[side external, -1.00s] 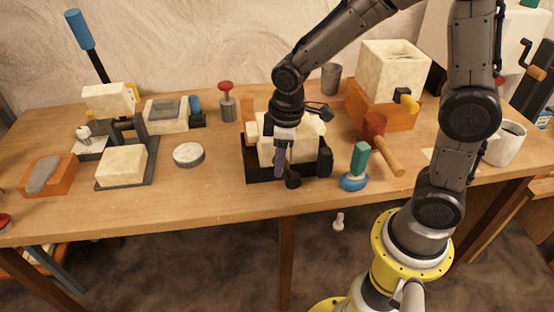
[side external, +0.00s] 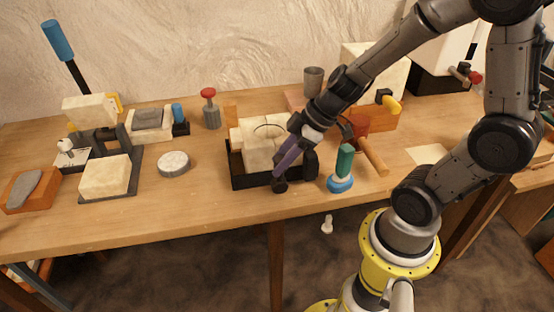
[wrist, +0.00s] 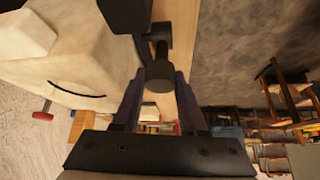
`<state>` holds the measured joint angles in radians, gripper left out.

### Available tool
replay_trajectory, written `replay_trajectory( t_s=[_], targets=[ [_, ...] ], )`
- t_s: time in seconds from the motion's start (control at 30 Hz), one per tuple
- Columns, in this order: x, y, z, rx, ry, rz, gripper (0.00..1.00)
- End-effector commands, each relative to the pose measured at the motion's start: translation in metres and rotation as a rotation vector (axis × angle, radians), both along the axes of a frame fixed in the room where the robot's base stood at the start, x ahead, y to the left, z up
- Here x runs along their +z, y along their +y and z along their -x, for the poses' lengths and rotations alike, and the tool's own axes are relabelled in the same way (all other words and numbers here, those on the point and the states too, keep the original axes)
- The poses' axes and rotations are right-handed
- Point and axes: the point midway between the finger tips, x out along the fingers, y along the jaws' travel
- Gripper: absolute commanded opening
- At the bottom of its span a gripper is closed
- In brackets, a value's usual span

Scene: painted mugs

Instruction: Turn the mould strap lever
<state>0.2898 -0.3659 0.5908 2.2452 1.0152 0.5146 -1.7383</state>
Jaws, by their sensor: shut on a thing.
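The mould is a set of cream blocks (side external: 258,145) in a black frame (side external: 238,176) at the middle of the bench. Its cream side (wrist: 60,45) fills the left of the wrist view, with a thin dark curved line on it. The strap lever shows as a black knob (side external: 280,187) at the frame's front; in the wrist view its black knob and stem (wrist: 158,72) lie between the fingers. My gripper (side external: 281,178) has purple fingers and is shut on the lever knob. It leans, with the wrist up and to the right. The fingers hide part of the lever.
A round grey disc (side external: 173,163) and a red-topped stamp (side external: 210,108) stand to the left. The bench front is clear between disc and frame.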

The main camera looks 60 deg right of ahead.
Motion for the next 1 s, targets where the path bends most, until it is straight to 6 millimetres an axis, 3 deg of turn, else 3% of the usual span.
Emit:
replay_trajectory(
  t_s=[0.87,0.9,0.93,1.0],
  targets=[
    [0.0002,-0.0043,0.004,0.004,-0.065,-0.062,0.0],
    [0.0002,-0.0043,0.004,0.004,-0.065,-0.062,0.49],
    [0.0001,-0.0044,0.004,0.004,-0.064,-0.061,0.54],
    [0.0,-0.0044,0.0041,0.004,-0.064,-0.061,0.54]
  ],
)
